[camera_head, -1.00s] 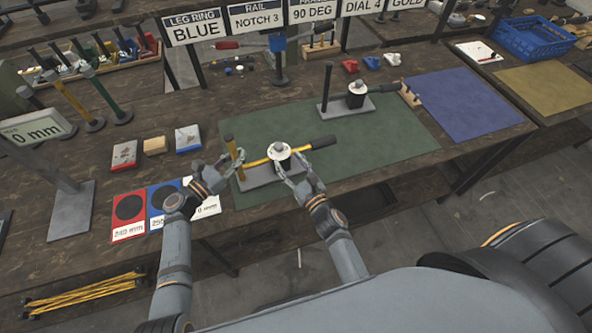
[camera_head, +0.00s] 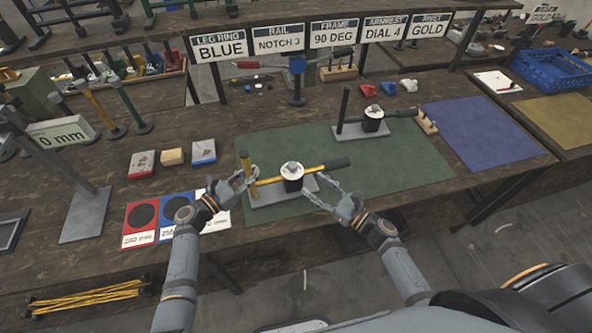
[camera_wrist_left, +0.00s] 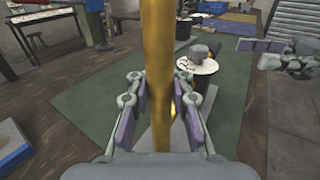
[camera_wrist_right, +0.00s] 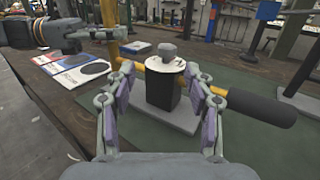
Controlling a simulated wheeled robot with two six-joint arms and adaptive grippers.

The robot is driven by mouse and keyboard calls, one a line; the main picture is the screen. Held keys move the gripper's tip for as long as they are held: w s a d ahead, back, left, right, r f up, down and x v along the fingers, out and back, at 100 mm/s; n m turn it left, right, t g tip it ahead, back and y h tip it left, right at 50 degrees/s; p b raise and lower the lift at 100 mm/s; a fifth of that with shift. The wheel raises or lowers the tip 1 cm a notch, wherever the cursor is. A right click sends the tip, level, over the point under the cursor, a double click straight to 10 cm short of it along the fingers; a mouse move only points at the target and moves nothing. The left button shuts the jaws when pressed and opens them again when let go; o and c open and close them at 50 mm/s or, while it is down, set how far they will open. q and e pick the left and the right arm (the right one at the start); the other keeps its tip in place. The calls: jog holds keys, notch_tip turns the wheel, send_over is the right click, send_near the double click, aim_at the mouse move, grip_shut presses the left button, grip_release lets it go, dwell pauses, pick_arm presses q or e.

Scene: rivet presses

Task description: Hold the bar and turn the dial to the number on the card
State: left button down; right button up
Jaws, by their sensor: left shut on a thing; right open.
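The armrest unit stands on a grey base plate (camera_head: 268,207) on the green mat. A yellow upright bar (camera_wrist_left: 156,70) rises at its left end, and my left gripper (camera_head: 249,180) is shut on it. A yellow horizontal bar with a black grip (camera_head: 336,163) runs across the unit. The dial (camera_head: 292,168) is a white disc with a grey knob on a black block; its numbers are too small to read. My right gripper (camera_head: 314,188) is open and empty, just right of the block; in the right wrist view the dial (camera_wrist_right: 166,62) is beyond its fingers. The armrest card (camera_head: 384,29) reads DIAL 4.
A second similar unit (camera_head: 373,122) stands behind on the green mat (camera_head: 410,165). Red, blue and white cards (camera_head: 140,222) lie left of my left gripper. Other cards hang at the back. A blue mat (camera_head: 478,130) and blue crate (camera_head: 552,70) are to the right.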

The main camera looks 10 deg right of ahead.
aim_at(293, 164)
jog(key=w+a, duration=0.1)
jog(key=w, duration=0.2)
jog(key=w+a+n+g+y, duration=0.1)
jog(key=w+a, duration=0.1)
jog(key=w, duration=0.1)
jog(key=w+a+g, duration=0.1)
jog(key=w+a, duration=0.1)
jog(key=w, duration=0.1)
jog(key=shift+w+a+r+n+y, duration=0.1)
jog(key=shift+w+a+n+y, duration=0.05)
jog(key=shift+a+n+y, duration=0.15)
